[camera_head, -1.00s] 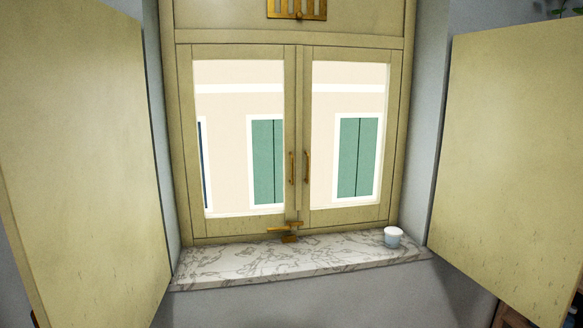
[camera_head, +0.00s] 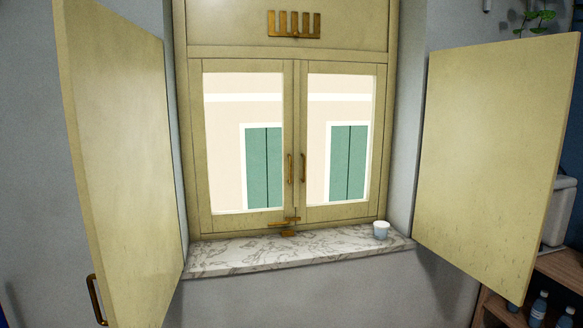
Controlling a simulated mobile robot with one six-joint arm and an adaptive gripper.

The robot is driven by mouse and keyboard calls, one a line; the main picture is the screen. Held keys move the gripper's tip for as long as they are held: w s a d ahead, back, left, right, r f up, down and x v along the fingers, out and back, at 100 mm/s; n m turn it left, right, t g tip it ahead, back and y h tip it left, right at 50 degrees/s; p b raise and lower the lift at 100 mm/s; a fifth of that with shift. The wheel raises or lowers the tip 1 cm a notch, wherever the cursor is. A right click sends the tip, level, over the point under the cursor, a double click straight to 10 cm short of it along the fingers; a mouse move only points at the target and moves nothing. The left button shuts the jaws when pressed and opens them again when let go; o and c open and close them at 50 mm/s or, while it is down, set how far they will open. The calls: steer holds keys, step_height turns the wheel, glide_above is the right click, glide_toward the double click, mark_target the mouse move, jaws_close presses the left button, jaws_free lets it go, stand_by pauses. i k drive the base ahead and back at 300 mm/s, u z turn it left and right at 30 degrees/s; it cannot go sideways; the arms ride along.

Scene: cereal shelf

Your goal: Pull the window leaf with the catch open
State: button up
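The left window leaf (camera_head: 243,221) and the right window leaf (camera_head: 339,211) look shut, side by side in a cream frame above a marble sill. Each leaf has a brass upright handle by the middle, the left handle (camera_head: 289,168) and the right handle (camera_head: 303,168). A brass catch (camera_head: 284,221) sits at the bottom, mostly across the left leaf's lower rail near the middle seam. My gripper is not in view.
A left shutter (camera_head: 126,170) and a right shutter (camera_head: 490,150) stand swung open on either side. A small white cup (camera_head: 381,230) stands at the right end of the marble sill (camera_head: 240,257). Bottles (camera_head: 539,305) stand on a wooden shelf at lower right.

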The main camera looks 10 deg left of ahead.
mark_target(231, 220)
steer(key=u, duration=0.1)
steer(key=i, duration=1.2)
steer(key=u, duration=0.2)
